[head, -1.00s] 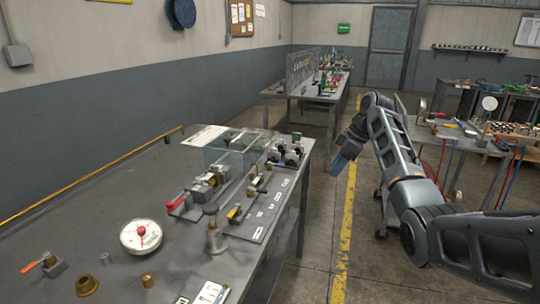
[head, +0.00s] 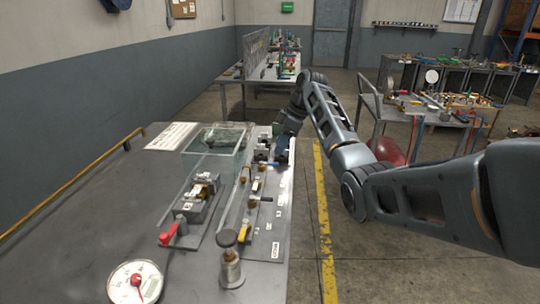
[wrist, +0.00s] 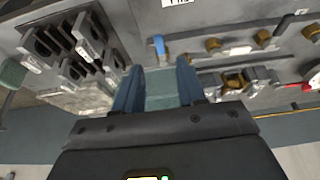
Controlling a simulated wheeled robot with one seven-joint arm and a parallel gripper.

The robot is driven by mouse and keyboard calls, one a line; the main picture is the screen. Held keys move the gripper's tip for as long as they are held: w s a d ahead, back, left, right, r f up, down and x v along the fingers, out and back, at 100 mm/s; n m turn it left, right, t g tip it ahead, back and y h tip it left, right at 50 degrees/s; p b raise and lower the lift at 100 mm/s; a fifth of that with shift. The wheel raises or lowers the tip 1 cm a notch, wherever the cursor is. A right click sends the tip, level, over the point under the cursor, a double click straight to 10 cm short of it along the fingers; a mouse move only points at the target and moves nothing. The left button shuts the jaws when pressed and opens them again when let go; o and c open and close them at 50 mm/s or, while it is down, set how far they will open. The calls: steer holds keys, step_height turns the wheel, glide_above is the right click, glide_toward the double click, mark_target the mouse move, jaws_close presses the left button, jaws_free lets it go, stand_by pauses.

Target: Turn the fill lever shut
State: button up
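My gripper (head: 282,148) is over the far right part of the grey workbench, beside the row of valves. In the wrist view its two blue fingers (wrist: 159,82) stand apart with nothing between them. A small lever with a blue end (wrist: 159,46) is just beyond the fingertips, apart from them. Other levers show in the head view: one red-handled (head: 169,235) on a small plate and one yellow-handled (head: 243,232) on the valve panel. I cannot read the labels, so I cannot tell which is the fill lever.
A clear glass tank (head: 215,150) stands just left of the valves. A round gauge (head: 134,283) and a post with a dark knob (head: 231,262) are nearer. In the wrist view dark blocky fittings (wrist: 75,48) sit close left of the fingers.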

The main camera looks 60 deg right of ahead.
mark_target(272, 163)
steer(key=x, duration=0.5)
steer(key=shift+w+f, duration=0.1)
steer(key=shift+f, duration=0.25)
steer(key=shift+c, duration=0.2)
jaws_close()
